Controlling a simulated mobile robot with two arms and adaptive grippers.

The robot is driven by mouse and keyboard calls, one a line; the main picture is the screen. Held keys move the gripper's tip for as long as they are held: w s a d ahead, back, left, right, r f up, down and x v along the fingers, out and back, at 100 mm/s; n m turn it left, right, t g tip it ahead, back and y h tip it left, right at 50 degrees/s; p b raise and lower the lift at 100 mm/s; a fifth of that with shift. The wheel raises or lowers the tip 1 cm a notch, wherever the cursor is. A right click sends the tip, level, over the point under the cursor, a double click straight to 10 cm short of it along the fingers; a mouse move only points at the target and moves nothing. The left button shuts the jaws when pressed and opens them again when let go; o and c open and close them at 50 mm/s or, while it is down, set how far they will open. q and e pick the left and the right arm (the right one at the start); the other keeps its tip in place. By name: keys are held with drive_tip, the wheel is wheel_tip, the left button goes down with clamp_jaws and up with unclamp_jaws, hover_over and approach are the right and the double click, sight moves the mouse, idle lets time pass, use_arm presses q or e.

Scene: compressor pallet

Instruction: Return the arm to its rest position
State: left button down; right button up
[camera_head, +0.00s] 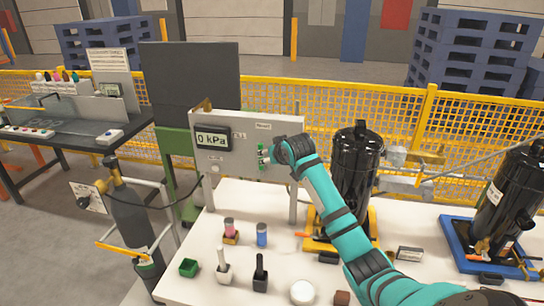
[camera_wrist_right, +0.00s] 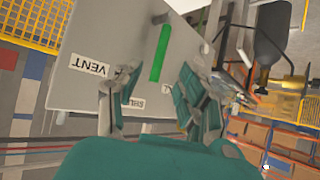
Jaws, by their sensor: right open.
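My right arm (camera_head: 335,215), in teal sleeves, reaches from the lower right to the grey gauge panel (camera_head: 225,170). Its gripper (camera_head: 266,156) is at the panel's right part, beside a small green part. In the right wrist view my right gripper (camera_wrist_right: 158,78) is open, with its two fingers apart. A green bar (camera_wrist_right: 160,52) on the panel lies just beyond and between the fingertips. I cannot tell whether a finger touches it. A "VENT" label (camera_wrist_right: 92,65) is beside it, and another label is partly hidden by a finger. My left gripper is not in view.
The panel's display (camera_head: 212,138) reads 0 kPa. A black compressor (camera_head: 355,170) on a yellow base stands close to my right arm, and another (camera_head: 508,200) on a blue base stands farther right. Small bottles and a white round item (camera_head: 302,292) are on the white table. A gas cylinder (camera_head: 133,215) stands left.

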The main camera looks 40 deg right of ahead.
drive_tip(key=shift+s+r, duration=0.2)
drive_tip(key=shift+s, duration=0.05)
idle(0.4)
